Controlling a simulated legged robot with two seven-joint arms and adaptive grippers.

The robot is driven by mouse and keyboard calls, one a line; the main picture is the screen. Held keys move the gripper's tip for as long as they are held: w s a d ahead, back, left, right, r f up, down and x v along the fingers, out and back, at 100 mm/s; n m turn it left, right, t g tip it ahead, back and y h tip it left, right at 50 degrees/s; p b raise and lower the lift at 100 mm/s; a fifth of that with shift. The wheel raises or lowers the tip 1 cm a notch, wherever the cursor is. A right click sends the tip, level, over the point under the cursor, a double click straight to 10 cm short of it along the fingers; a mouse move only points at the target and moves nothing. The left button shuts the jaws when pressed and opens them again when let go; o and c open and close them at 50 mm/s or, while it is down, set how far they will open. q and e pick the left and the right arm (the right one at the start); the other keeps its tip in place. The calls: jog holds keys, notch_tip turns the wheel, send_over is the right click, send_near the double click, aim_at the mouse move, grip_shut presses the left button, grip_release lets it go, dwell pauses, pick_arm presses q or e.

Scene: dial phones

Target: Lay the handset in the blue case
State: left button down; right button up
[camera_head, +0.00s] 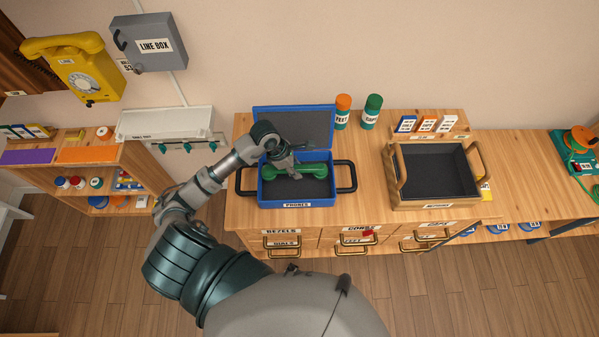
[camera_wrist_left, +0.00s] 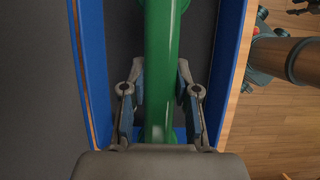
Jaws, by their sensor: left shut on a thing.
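The green handset (camera_head: 318,169) is at the blue case (camera_head: 297,203) labelled PHONES, whose lid (camera_head: 315,123) stands open at the back. My left gripper (camera_head: 291,163) reaches over the case from the left and is shut on the handset. In the left wrist view the handset (camera_wrist_left: 161,70) runs between the two fingers (camera_wrist_left: 160,110), with the blue case walls (camera_wrist_left: 232,60) on both sides. I cannot tell whether the handset touches the case floor. My right gripper does not show.
A wooden tray (camera_head: 435,204) with a dark lining stands to the right of the case. Orange (camera_head: 342,110) and green (camera_head: 372,111) bottles stand behind. A yellow wall phone (camera_head: 77,72) and a grey line box (camera_head: 149,42) hang on the wall. Black handles (camera_head: 346,176) stick out from the case sides.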

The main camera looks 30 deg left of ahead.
aim_at(300, 182)
pick_arm(q)
notch_tip(300, 182, down, 6)
jog(key=shift+w+d+f, duration=0.1)
jog(key=shift+d+f, duration=0.05)
jog(key=shift+f, duration=0.1)
jog(key=c, duration=0.9)
grip_release()
jog(key=shift+f, duration=0.1)
jog(key=shift+o, duration=0.2)
jog(key=v, duration=1.2)
jog(key=shift+b, duration=0.35)
